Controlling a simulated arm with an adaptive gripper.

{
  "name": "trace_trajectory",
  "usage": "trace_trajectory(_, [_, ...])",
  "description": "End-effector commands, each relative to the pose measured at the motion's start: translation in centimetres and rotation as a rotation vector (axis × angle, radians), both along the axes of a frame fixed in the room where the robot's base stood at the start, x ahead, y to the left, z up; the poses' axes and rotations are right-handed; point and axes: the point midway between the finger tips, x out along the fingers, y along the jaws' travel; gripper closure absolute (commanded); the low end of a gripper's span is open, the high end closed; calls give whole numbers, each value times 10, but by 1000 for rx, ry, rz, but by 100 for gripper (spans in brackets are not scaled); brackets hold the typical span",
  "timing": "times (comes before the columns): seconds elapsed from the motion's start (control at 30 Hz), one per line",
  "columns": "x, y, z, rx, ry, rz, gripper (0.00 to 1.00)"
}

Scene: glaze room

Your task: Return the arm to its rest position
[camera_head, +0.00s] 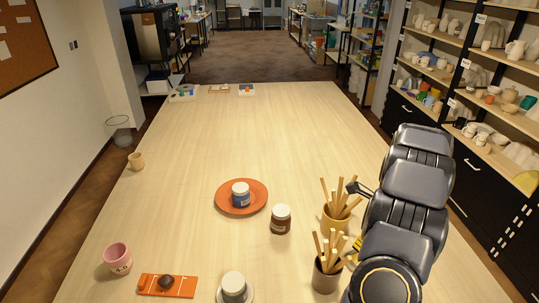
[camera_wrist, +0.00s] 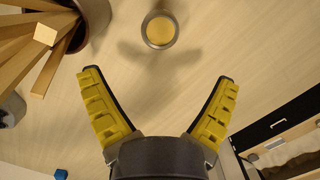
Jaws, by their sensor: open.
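My gripper (camera_wrist: 158,78) shows in the wrist view with its two yellow-padded fingers spread wide. Nothing is between them, and bare pale table lies below. In the head view my arm stands along the right side of the table, and most of the gripper is hidden behind it. A holder with wooden sticks (camera_wrist: 72,32) is at the upper left of the wrist view, near the left finger. A round container with a yellow inside (camera_wrist: 160,30) is ahead of the fingers, apart from them.
Two stick holders, ochre (camera_head: 335,222) and grey-brown (camera_head: 325,279), stand close left of my arm. A brown jar (camera_head: 280,219), an orange plate (camera_head: 255,205) with a blue jar (camera_head: 240,194) and a pink cup (camera_head: 118,258) are further left. The table's far middle is clear.

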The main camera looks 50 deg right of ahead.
Motion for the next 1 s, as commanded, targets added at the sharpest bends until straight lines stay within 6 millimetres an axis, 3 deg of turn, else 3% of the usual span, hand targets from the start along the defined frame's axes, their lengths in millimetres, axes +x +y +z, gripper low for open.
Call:
trace_trajectory(0.13, [1,0,1,-4,1,7,10])
trace_trajectory(0.23, [14,-4,16,-42,7,77,10])
trace_trajectory(0.37, [56,-3,61,-142,27,311,10])
trace_trajectory(0.43, [87,17,84,-174,39,498,10])
trace_trajectory(0.57, [136,89,115,-163,53,898,10])
trace_trajectory(0.7, [167,189,145,-140,59,1400,10])
trace_trajectory(0.87, [160,301,170,-107,58,2001,10])
trace_trajectory(1.0, [124,380,181,-65,45,2517,10])
